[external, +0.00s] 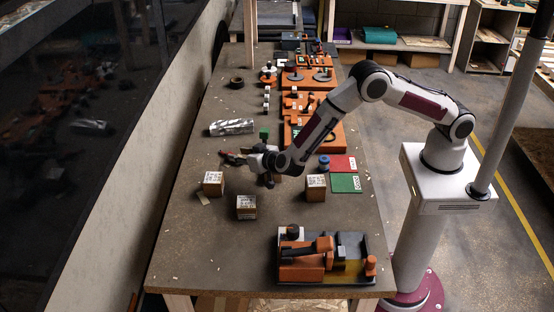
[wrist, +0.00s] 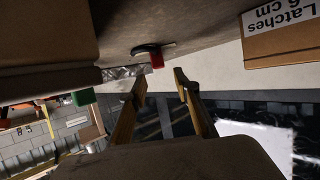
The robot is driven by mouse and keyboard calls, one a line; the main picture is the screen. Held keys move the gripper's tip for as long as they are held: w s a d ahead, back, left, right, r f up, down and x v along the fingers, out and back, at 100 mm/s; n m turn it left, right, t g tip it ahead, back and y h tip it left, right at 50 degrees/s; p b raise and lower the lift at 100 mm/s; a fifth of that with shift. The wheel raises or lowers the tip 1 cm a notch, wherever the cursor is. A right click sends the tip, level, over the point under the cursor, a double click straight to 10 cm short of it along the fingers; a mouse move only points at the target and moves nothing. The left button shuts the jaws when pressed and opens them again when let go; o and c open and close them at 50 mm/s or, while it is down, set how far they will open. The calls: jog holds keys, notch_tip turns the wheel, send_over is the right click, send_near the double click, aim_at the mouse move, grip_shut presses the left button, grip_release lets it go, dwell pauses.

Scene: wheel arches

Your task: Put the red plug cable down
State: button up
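A red plug with a dark part (wrist: 157,61) lies against the grey-brown table surface in the wrist view, which looks upside down. My gripper (wrist: 160,80) has its two fingers spread apart, with a clear gap between them. The plug is just beyond the fingertips, and nothing shows held between them. In the external view my gripper (external: 247,157) is low over the left middle of the table. Small dark and red shapes show at its tip, too small to separate clearly.
Cardboard boxes (external: 213,183), (external: 246,207) and (external: 316,188) stand near my gripper. A silver roll (external: 231,127) lies behind it. Red (external: 342,163) and green (external: 346,183) mats lie right. An orange tool assembly (external: 312,260) is at the front. A wall borders the left.

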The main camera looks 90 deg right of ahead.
jog(key=shift+v, duration=3.35)
